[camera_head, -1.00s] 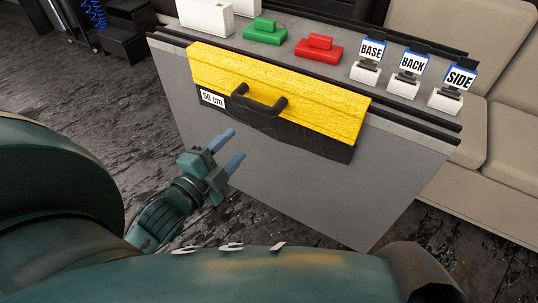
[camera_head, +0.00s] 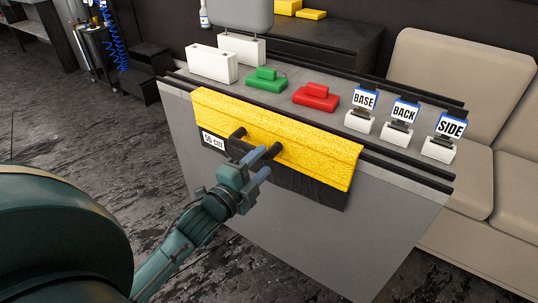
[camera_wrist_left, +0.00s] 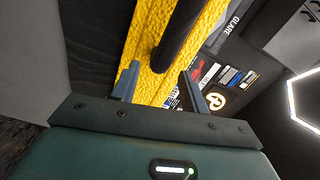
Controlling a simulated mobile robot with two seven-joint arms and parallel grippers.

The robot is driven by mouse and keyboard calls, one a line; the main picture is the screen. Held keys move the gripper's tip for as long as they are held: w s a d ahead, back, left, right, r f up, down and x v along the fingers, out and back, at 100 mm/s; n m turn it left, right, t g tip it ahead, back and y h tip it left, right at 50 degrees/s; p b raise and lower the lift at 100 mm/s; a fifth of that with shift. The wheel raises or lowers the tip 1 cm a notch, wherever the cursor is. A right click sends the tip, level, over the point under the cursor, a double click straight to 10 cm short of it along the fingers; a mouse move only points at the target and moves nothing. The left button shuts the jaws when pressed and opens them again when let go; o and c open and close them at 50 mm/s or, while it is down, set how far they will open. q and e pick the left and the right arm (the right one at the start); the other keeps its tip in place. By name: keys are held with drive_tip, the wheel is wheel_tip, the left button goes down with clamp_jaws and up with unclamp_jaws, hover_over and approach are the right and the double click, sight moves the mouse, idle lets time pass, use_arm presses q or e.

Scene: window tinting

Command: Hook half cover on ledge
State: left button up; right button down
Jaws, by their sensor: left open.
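The half cover (camera_head: 320,152) is a yellow, rough-textured panel with a black lower part, a dark handle (camera_head: 260,141) and a "50 cm" label. It lies against the front edge of the grey table (camera_head: 385,215), just below a black rail; whether it is hooked there I cannot tell. My left gripper (camera_head: 267,161) is open in front of the handle, its fingers overlapping it in the head view. In the left wrist view the dark handle (camera_wrist_left: 178,38) runs between and beyond the two open fingers (camera_wrist_left: 159,68), with no clear grip. My right gripper is out of view.
The table top carries white blocks (camera_head: 213,64), a green piece (camera_head: 267,80), a red piece (camera_head: 316,97) and stands marked BASE (camera_head: 364,100), BACK (camera_head: 405,112) and SIDE (camera_head: 451,125). A beige sofa (camera_head: 445,70) stands at right.

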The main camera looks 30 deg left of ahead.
sight(266, 158)
use_arm(q)
drive_tip(key=shift+w+d, duration=0.2)
drive_tip(key=shift+w, duration=2)
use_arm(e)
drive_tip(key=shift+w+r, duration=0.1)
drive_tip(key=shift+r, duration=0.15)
use_arm(q)
clamp_jaws()
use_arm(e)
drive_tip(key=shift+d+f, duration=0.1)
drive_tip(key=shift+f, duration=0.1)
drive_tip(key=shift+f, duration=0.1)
